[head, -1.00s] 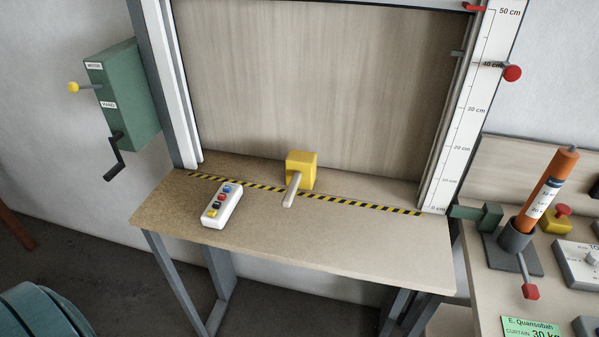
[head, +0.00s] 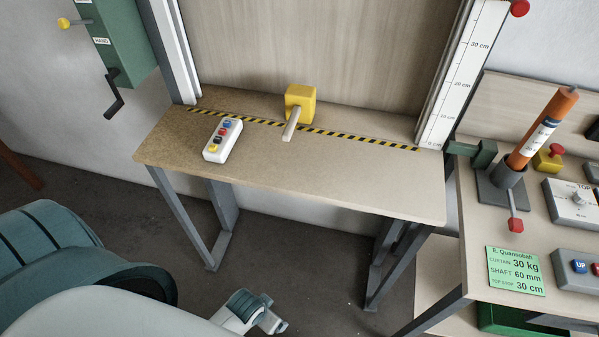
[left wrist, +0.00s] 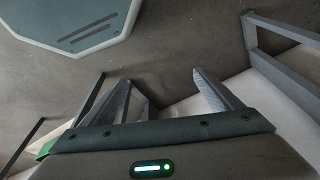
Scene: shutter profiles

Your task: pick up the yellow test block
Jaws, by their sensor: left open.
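The yellow test block (head: 300,104) stands on the wooden bench (head: 300,178) by the foot of the wood-look curtain panel (head: 310,45). A pale bar-shaped handle (head: 291,125) sticks out from its front over the black-and-yellow stripe (head: 345,135). My left gripper (left wrist: 162,84) shows in the left wrist view, its two fingers apart with nothing between them. That view shows floor and metal legs, and the block is not in it. In the head view, parts of my arm show at the lower left. My right gripper is not in view.
A white button box (head: 223,139) lies on the bench left of the block. A side table at right holds an orange cylinder (head: 543,125) in a holder, a green label (head: 515,271) and control boxes. Grey bench legs (head: 185,220) stand below. The bench's front right is clear.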

